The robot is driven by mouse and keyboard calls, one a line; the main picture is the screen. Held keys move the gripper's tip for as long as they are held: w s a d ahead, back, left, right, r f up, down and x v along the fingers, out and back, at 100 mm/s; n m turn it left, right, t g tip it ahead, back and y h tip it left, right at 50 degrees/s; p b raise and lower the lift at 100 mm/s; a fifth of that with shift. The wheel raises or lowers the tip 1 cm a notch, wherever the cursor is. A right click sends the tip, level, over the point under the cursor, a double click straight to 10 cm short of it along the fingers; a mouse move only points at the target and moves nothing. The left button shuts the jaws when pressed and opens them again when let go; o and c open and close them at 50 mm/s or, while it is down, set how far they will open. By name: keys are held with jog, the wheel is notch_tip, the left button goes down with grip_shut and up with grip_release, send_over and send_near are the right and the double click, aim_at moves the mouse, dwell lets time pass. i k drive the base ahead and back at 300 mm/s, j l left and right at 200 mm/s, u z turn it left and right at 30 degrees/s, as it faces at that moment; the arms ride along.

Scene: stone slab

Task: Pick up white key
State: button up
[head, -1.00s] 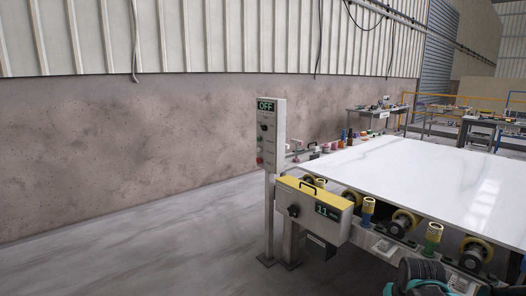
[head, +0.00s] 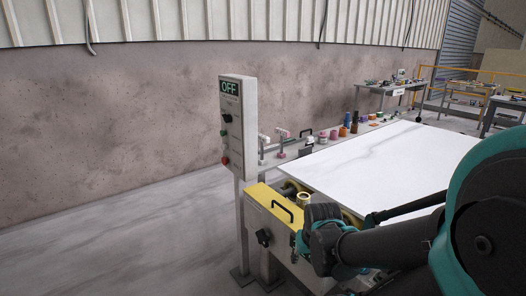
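I cannot make out a white key in this view. The grey control box (head: 237,127) with an "OFF" display stands on a post left of centre. My dark and teal arm fills the lower right and reaches in front of the machine's near edge. I cannot make out any gripper fingers.
A large white stone slab (head: 385,153) lies on the machine to the right. A yellow-topped box (head: 268,204) with a black handle is at its near corner. Bottles and small items (head: 345,130) line the far edge. Workbenches (head: 385,98) stand behind. The floor at left (head: 110,240) is clear.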

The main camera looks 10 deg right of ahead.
aim_at(263, 139)
jog(key=i+l, duration=0.1)
jog(key=i+j+u, duration=0.1)
jog(key=u, duration=0.95)
jog(key=i, duration=3.6)
jog(key=i+j, duration=0.1)
jog(key=i, duration=0.45)
jog(key=i+j+z, duration=0.15)
jog(key=i, duration=0.35)
jog(key=i+j, duration=0.1)
jog(key=i, duration=0.45)
jog(key=i+z, duration=0.1)
jog(key=z, duration=1.95)
